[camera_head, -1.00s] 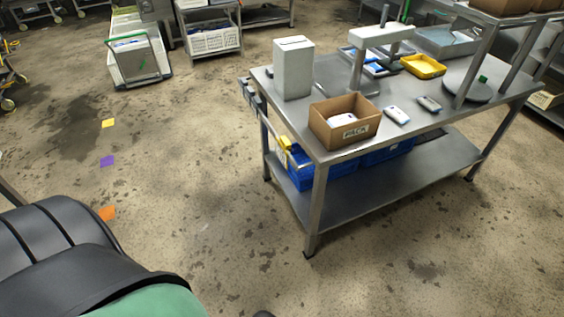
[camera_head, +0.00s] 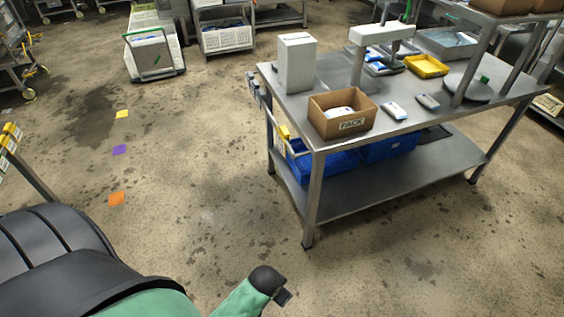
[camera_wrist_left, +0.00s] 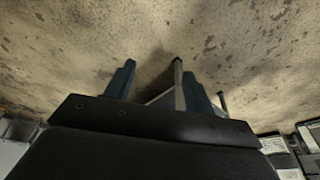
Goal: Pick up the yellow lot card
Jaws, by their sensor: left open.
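Several yellow pieces show in the head view, and I cannot tell which is the lot card. A yellow square (camera_head: 122,114) lies flat on the floor. A small yellow piece (camera_head: 284,132) is at the left end of the steel table, by its rail. Yellow-topped cards (camera_head: 11,132) sit at the far left edge. A green and black arm part of mine shows at the bottom of the head view. My right gripper is not seen.
The steel table (camera_head: 350,197) holds a PACK carton (camera_head: 342,124), a white box (camera_head: 297,64) and a yellow tray (camera_head: 426,66). Blue crates (camera_head: 326,163) sit on its lower shelf. Purple (camera_head: 120,150) and orange (camera_head: 117,198) squares lie on open floor.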

